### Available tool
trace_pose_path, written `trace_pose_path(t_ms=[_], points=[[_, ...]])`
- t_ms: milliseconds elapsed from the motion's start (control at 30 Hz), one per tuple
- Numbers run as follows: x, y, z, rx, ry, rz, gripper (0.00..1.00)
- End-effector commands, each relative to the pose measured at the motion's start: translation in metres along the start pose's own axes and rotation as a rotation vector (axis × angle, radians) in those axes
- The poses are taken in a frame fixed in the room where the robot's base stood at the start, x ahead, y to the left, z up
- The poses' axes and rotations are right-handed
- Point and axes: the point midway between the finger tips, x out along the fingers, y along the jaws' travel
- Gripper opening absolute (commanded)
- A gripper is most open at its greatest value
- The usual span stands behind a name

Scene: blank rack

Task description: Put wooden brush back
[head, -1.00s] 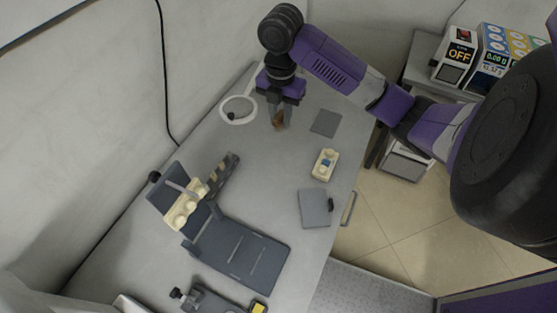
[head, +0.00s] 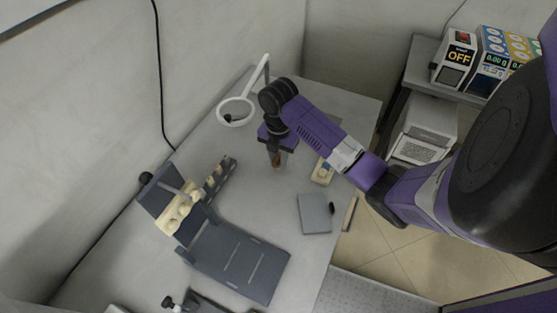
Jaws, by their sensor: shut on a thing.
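The wooden brush (head: 276,160) shows as a small brown piece below my gripper (head: 275,151). My gripper is shut on it and points down over the middle of the grey table. Most of the brush is hidden by the fingers, and I cannot tell whether it touches the table. A dark grey rack (head: 234,258) with an upright back and a cream block (head: 181,213) with holes stands at the lower left of the gripper.
A dark slotted strip (head: 221,177) lies left of my gripper. A white ring lamp (head: 236,111) stands behind. A cream tray (head: 322,171) and a grey plate (head: 314,213) lie to the right. Boxes (head: 455,58) sit on a side shelf.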

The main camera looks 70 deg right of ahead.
Motion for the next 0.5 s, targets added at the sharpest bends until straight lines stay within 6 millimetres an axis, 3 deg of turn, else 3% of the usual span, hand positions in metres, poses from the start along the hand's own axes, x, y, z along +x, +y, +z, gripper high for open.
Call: trace_pose_path(t_ms=[133,500], points=[[0.012,-0.001,0.001,0.001,-0.002,0.000,0.00],[0.017,0.000,0.001,0.000,-0.001,0.001,0.00]])
